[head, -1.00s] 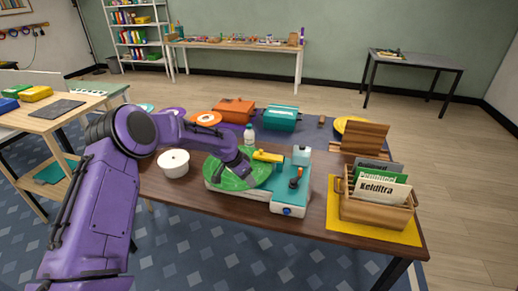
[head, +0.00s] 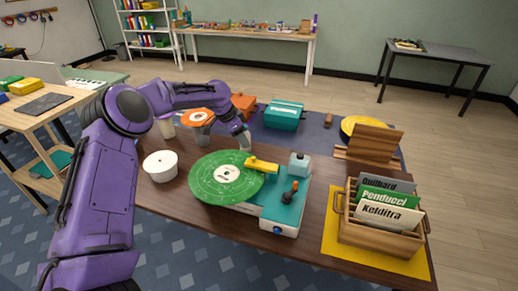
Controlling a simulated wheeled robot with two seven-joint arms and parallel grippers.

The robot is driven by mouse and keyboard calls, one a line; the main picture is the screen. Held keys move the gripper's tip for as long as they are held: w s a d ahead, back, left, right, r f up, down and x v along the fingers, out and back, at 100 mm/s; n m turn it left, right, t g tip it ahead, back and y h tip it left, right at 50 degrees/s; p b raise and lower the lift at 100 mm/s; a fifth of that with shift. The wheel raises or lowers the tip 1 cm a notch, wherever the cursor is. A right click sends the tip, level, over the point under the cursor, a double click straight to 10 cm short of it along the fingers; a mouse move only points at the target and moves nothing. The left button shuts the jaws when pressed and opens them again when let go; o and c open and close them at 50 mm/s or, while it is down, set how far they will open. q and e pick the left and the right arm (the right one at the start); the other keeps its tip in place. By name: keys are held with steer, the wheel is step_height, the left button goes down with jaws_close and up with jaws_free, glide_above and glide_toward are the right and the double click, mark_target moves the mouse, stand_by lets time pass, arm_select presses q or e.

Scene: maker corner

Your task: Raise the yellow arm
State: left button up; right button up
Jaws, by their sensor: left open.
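A teal and white record-player-like device stands on the brown table, with its teal top (head: 284,196) at the right. A green disc (head: 212,182) with a pale centre lies on its left part. The yellow arm (head: 262,165) extends from the device's back right over the disc's right edge; I cannot tell whether it touches the disc. My left gripper (head: 246,145) is open and points down just behind the yellow arm's left end, apparently empty. Its fingertips are small and partly unclear. My right gripper is out of view.
A white tub (head: 160,168) stands left of the disc. A wooden crate (head: 380,239) with labelled cards stands on a yellow mat (head: 334,243) at the right. An orange disc (head: 197,116), an orange case (head: 243,103) and a teal case (head: 284,116) stand behind my gripper.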

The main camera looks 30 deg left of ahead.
arm_select(q)
steer(key=p, duration=0.2)
glide_above(253, 158)
steer(key=s+a, duration=0.1)
steer(key=s, duration=0.1)
step_height(253, 158, down, 5)
steer(key=x, duration=0.4)
steer(key=shift+w+a+f, duration=0.2)
steer(key=shift+w+f, duration=0.05)
steer(key=shift+f, duration=0.05)
steer(key=shift+s+r, duration=0.1)
steer(key=shift+s, duration=0.1)
jaws_close()
